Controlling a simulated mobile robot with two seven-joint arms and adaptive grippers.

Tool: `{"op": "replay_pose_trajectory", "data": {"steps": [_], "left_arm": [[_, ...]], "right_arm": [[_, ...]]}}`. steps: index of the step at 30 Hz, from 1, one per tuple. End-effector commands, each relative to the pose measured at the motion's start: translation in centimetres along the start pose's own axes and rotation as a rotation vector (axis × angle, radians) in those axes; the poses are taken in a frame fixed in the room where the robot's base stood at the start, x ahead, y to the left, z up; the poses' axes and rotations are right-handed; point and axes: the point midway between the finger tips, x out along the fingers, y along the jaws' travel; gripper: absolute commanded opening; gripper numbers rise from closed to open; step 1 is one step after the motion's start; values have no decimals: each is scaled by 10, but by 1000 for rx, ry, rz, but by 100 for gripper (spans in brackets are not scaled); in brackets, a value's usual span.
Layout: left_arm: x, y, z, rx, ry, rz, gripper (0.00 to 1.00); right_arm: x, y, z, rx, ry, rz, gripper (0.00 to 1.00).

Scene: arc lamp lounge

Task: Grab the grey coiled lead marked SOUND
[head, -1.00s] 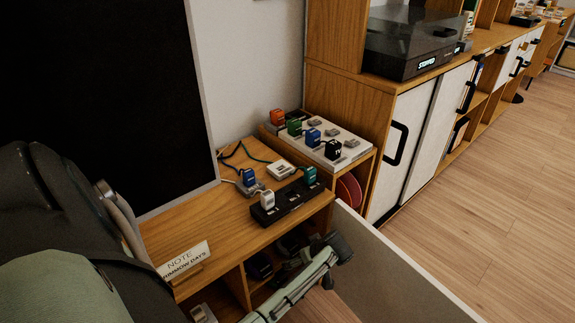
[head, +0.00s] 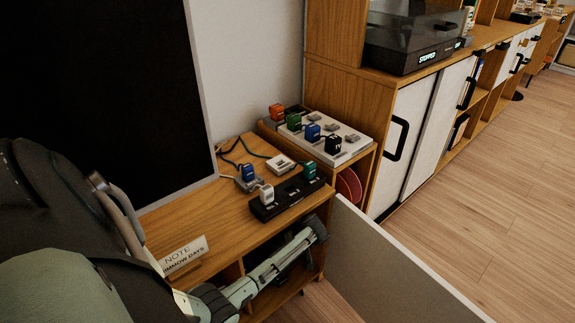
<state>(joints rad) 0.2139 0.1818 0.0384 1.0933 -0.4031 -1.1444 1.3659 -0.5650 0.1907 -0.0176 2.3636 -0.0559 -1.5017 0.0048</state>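I cannot make out a grey coiled lead marked SOUND in the head view. The open cubbies under the low wooden cabinet (head: 200,222) are mostly covered by my arm, and their contents are dark. My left gripper (head: 315,231) is at the end of the arm that crosses in front of these cubbies, below the cabinet top's right end. Its fingers are too small and dark to tell whether they are open or shut. I see nothing clearly held. My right gripper is not in view.
A black socket strip (head: 291,196) with plugs lies on the cabinet top, near a white box (head: 280,165). A pale strip (head: 352,146) with coloured plugs sits behind. A note sign (head: 184,254) stands at the front left. A low grey panel (head: 400,270) borders the right.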

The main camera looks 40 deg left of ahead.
Motion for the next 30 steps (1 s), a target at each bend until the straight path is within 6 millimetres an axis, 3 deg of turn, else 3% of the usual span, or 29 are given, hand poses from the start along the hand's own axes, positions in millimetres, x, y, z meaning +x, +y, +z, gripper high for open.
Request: {"op": "replay_pose_trajectory", "data": {"steps": [2, 15, 30], "left_arm": [[0, 0, 0, 0, 0, 0, 90], [0, 0, 0, 0, 0, 0, 37], [-3, -1, -9, 2, 0, 0, 37]], "right_arm": [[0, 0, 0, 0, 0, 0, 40], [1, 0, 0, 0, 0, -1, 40], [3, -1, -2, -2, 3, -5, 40]]}}
